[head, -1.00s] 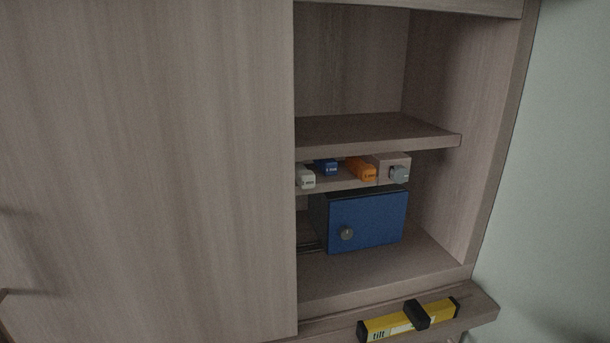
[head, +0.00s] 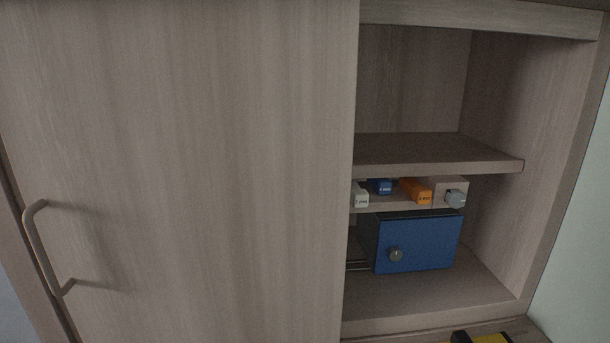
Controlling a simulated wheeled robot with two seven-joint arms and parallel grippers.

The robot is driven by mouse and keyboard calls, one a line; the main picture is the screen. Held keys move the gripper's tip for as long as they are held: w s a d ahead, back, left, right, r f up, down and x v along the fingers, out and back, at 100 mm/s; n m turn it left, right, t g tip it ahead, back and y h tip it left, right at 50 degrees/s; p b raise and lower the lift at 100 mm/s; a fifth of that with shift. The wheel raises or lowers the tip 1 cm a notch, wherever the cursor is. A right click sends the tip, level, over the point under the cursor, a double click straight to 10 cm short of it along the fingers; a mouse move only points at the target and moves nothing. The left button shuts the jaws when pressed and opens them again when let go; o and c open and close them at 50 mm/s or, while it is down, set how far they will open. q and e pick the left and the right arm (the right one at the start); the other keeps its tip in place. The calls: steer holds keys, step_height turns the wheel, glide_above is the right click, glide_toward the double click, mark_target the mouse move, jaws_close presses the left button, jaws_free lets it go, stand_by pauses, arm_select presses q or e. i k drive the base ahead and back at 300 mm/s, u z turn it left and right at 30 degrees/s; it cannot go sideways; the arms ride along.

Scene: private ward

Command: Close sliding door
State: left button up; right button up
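The wooden sliding door (head: 200,160) covers the left and middle of the cabinet in the head view. Its bar handle (head: 45,250) is near the door's left edge. The right part of the cabinet (head: 412,80) stands open, with its shelves showing to the right of the door's edge. Neither of my grippers is in view, so their state is hidden.
Inside the opening, a blue box (head: 420,243) with a round knob sits on the lower board. Above it, small white, blue and orange items lie under the shelf (head: 440,148). A yellow level (head: 490,339) is cut off at the bottom edge.

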mark_target(182, 170)
steer(key=z, duration=1.4)
steer(key=k, duration=0.95)
steer(key=u, duration=1.5)
steer(key=i, duration=0.5)
steer(key=u, duration=0.1)
